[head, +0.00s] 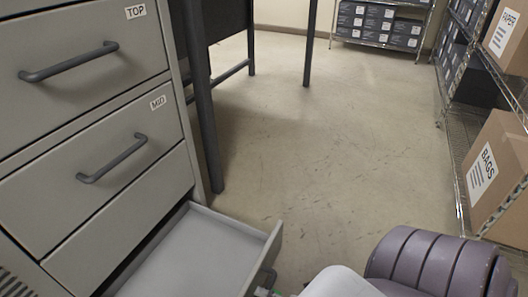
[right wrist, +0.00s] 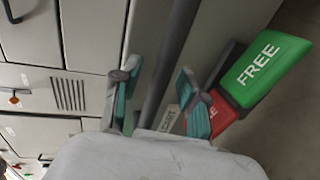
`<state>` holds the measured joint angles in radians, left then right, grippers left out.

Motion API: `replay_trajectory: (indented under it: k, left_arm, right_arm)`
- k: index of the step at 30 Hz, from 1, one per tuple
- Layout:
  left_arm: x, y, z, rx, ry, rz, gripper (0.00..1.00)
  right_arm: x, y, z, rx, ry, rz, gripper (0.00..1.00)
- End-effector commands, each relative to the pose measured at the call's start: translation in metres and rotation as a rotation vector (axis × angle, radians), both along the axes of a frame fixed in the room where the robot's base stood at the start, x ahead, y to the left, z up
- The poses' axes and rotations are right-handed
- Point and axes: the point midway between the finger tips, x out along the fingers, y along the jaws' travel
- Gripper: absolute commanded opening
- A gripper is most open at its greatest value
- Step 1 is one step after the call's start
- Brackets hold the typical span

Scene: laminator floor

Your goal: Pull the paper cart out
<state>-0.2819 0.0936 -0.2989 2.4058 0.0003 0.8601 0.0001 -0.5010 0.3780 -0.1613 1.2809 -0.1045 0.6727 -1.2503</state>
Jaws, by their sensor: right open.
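I cannot pick out the paper cart for certain. In the right wrist view, a dark bar (right wrist: 174,58) runs between the two teal-padded fingers of my open right gripper (right wrist: 160,96); I cannot tell whether they touch it. A green plate marked FREE (right wrist: 265,62) and a red plate (right wrist: 222,113) with partly hidden lettering are just right of the fingers. A small white label (right wrist: 169,118) there is unreadable. In the head view, a grey cabinet (head: 95,125) has shut TOP and MID drawers and an open lower drawer (head: 195,255). My left gripper is not in view.
A dark-legged table (head: 205,120) stands behind the cabinet. A wire rack (head: 455,165) on the right holds cartons marked PAPER (head: 508,35) and BAGS (head: 495,170). More boxes (head: 378,25) stand on a far rack. The floor (head: 330,150) between is clear.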

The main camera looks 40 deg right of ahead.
Motion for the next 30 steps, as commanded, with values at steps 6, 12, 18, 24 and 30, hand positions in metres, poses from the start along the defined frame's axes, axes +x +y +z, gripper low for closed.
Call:
replay_trajectory:
  k: [6,12,18,24,30]
  left_arm:
    - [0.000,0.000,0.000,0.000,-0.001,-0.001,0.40]
    - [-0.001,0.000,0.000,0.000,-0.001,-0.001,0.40]
    - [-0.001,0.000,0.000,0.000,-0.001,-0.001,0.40]
    - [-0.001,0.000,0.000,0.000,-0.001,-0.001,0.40]
    - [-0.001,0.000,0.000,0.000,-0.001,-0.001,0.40]
  right_arm:
    - [-0.037,-0.013,0.006,-0.001,0.007,0.000,0.43]
    - [-0.076,-0.027,0.015,-0.002,0.006,0.000,0.43]
    - [-0.100,-0.036,0.021,-0.001,0.003,0.000,0.43]
    - [-0.107,-0.039,0.023,0.000,0.001,0.000,0.43]
    - [-0.107,-0.039,0.023,-0.001,0.002,0.000,0.43]
